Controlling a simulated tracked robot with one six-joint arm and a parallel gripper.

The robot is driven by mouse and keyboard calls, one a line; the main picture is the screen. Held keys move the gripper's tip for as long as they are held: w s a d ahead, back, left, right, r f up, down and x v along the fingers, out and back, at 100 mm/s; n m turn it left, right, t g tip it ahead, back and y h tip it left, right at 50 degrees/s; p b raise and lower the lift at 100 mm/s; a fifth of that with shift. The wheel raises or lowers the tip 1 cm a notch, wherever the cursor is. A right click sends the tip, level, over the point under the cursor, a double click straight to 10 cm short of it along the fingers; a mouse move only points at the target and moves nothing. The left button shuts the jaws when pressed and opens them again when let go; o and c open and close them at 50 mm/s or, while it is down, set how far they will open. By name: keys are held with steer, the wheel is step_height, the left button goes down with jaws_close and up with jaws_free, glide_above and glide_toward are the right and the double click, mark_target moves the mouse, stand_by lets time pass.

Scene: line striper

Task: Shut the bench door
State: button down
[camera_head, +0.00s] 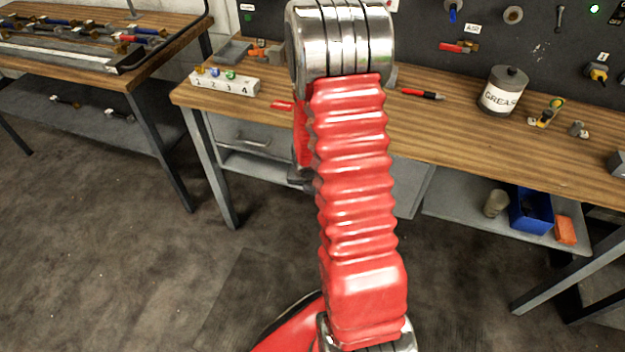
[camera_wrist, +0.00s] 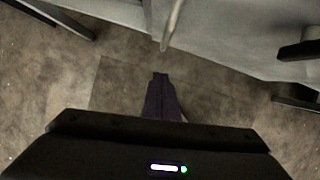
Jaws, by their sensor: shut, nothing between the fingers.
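In the wrist view a grey panel (camera_wrist: 240,45) fills the upper right, with a pale bar handle (camera_wrist: 173,25) near the top middle. My gripper (camera_wrist: 160,76) is shut and empty, its tips just below the handle's lower end in the picture; I cannot tell whether they touch.
The bench top (camera_head: 450,135) holds a grease tin (camera_head: 503,92), a numbered block (camera_head: 225,82) and a red pen. A lower shelf at right holds a blue bin (camera_head: 531,211). Bench legs (camera_head: 215,165) stand at the left. The dark floor at the lower left is clear.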

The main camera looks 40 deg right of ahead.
steer(key=v, duration=0.9)
steer(key=shift+r, duration=0.2)
stand_by(0.6)
steer(key=shift+s+a, duration=0.1)
stand_by(0.5)
steer(key=w+a+r+n+t+y, duration=0.25)
steer(key=a+r+n, duration=0.45)
steer(key=n, duration=0.6)
steer(key=w+a+r+n+t+y, duration=0.25)
steer(key=a+r+n, duration=0.25)
steer(key=a+n, duration=0.55)
steer(key=s+a+r+n+g+y, duration=0.1)
steer(key=s+a+r+n+g, duration=0.15)
steer(key=s+n, duration=0.35)
steer(key=s+a+r+n+g, duration=0.1)
steer(key=s+a+r+n, duration=0.15)
steer(key=s+n, duration=0.45)
steer(key=s+r+n+t+h, duration=0.1)
steer(key=s+r+n+h, duration=0.2)
steer(key=s+r+n, duration=0.2)
steer(key=shift+s+a+r+n, duration=0.25)
steer(key=shift+a+r+n, duration=0.05)
steer(key=shift+r+n, duration=1.65)
